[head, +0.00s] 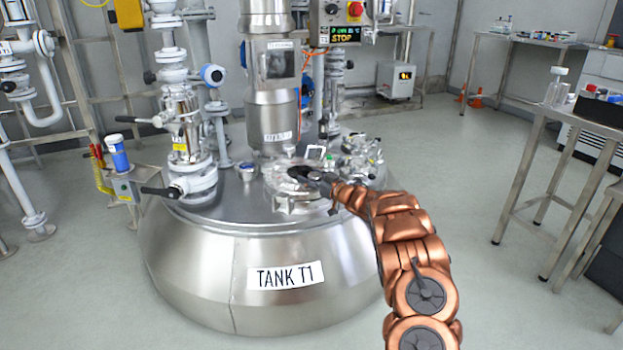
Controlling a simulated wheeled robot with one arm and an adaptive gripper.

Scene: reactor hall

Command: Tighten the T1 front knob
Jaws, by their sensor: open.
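The steel vessel labelled TANK T1 (205,275) stands in the middle of the head view. On its top is a round manway cover (297,207) with clamps around it. My copper-coloured arm reaches in from the lower right. My gripper (303,174) is dark and small in the view, over the cover. Its fingers are hard to make out. The front knob cannot be told apart clearly; the gripper and arm end cover part of the lid. I cannot tell whether the gripper touches anything.
A tall steel column (270,90) rises behind the cover. A valve stack (185,130) with levers stands at left. A control box (337,25) reads STOP. A steel table (575,120) stands right; the floor between is clear.

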